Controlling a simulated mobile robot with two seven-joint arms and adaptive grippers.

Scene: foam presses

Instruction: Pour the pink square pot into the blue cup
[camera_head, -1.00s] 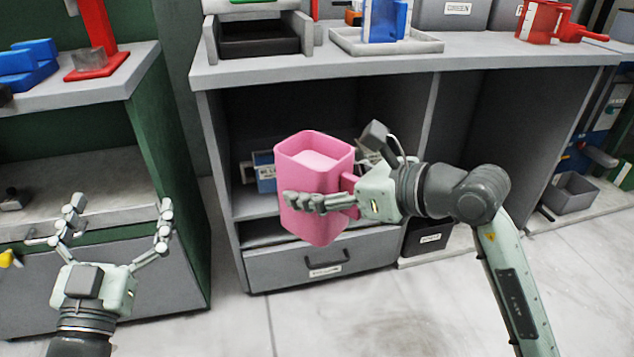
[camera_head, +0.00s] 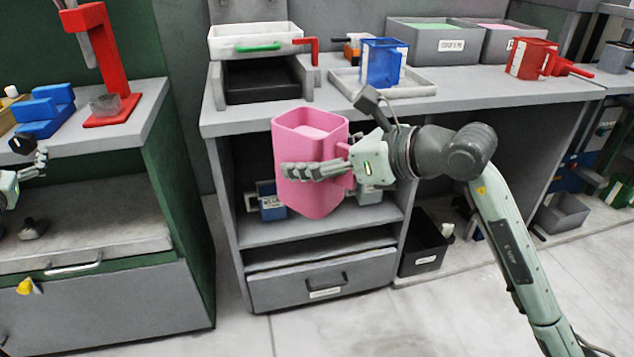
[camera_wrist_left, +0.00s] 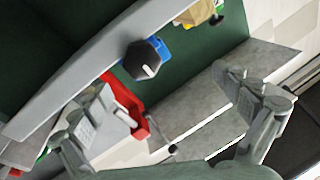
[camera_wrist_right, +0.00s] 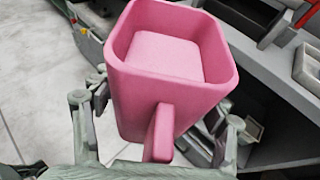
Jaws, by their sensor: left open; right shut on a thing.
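The pink square pot (camera_head: 309,190) is upright in front of the middle shelf unit, with pale pink contents inside. My right gripper (camera_head: 316,169) is shut on it from the right, fingers across its front. In the right wrist view the pot (camera_wrist_right: 165,95) shows from above with its handle toward my palm. The blue cup (camera_head: 382,62) stands upright on a grey tray on the counter, above and to the right of the pot, apart from it. My left gripper (camera_head: 22,178) is at the far left edge, partly cut off. The left wrist view shows its fingers (camera_wrist_left: 165,120) spread and empty.
The grey tray (camera_head: 425,91) holds the blue cup. A white bin (camera_head: 235,42) stands on a black one at left. A red cup (camera_head: 535,58) and grey bins (camera_head: 433,43) stand to the right. The red stand (camera_head: 97,50) is on the left counter.

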